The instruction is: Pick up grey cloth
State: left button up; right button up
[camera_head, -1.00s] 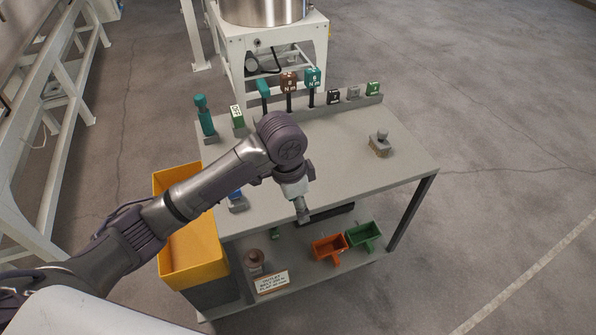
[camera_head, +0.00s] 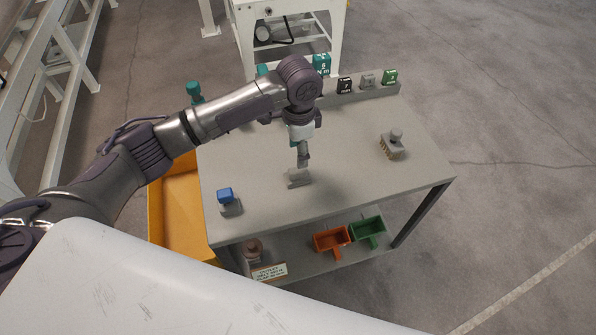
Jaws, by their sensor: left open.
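No flat grey cloth can be made out for certain. A small light grey item (camera_head: 299,178) sits on the grey tabletop (camera_head: 345,195) just below my left gripper (camera_head: 303,158). Its shape is too small to name. My left gripper points down above it, open, with nothing visible in it; I cannot tell whether it touches the item. A grey block (camera_head: 367,80) stands in the back row, between a dark one and a green one. A grey-beige, brush-like item with a knob (camera_head: 392,145) lies at the table's right. My right gripper is out of view.
A blue-topped item (camera_head: 226,200) stands at the front left. A green block (camera_head: 390,77) and dark block (camera_head: 344,86) line the back edge. A yellow bin (camera_head: 172,225) adjoins the left side.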

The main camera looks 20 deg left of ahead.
aim_at(297, 169)
pick_arm(q)
notch_tip(297, 169, down, 2)
jog(key=shift+w+f, duration=0.15)
jog(key=shift+s+f+p, duration=0.2)
jog(key=shift+f+p, duration=0.1)
jog(key=shift+f, duration=0.25)
jog(key=shift+s+f+p, duration=0.15)
jog(key=shift+f+p, duration=0.1)
jog(key=shift+f, duration=0.3)
notch_tip(297, 169, down, 2)
jog(key=shift+s+f, duration=0.15)
jog(key=shift+f, duration=0.55)
jog(key=c, duration=0.8)
grip_shut()
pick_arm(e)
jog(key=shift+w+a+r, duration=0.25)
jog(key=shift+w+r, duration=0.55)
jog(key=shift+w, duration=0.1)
